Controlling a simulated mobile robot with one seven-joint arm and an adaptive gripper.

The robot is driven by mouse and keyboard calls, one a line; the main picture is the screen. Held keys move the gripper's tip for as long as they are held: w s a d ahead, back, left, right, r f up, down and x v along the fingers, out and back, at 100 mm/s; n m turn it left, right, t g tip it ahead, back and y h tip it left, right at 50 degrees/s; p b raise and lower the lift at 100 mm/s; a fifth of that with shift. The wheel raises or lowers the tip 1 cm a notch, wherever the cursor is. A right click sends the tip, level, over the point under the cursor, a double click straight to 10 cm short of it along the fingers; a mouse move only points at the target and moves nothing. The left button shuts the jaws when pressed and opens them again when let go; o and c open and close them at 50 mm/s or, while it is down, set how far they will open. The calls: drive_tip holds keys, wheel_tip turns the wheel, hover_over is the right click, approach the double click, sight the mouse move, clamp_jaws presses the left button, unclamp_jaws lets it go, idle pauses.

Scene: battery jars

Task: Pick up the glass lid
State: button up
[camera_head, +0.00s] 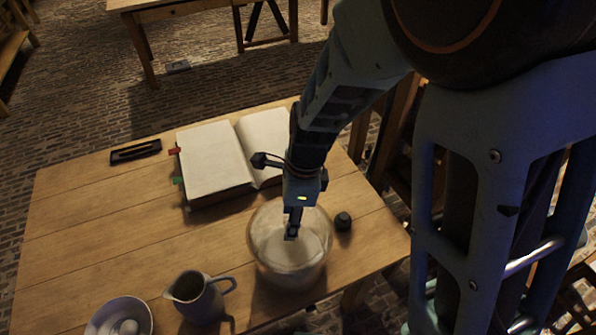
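A round, clear glass vessel (268,255) stands near the front right of the wooden table, with something pale inside. I cannot make out a separate glass lid; whether the clear rounded top is a lid or the vessel's own wall is unclear. My gripper (291,233) points down over the middle of the glass. Its fingertips overlap the glass in the picture, and I cannot tell whether they touch it. The fingers look close together, but their gap is hidden by the viewing angle.
A small dark object (343,221) sits right of the glass. The table's left middle is clear.

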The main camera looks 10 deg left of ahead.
drive_tip(key=shift+a+f, duration=0.1)
drive_tip(key=shift+f, duration=0.55)
clamp_jaws()
drive_tip(key=shift+r, duration=0.2)
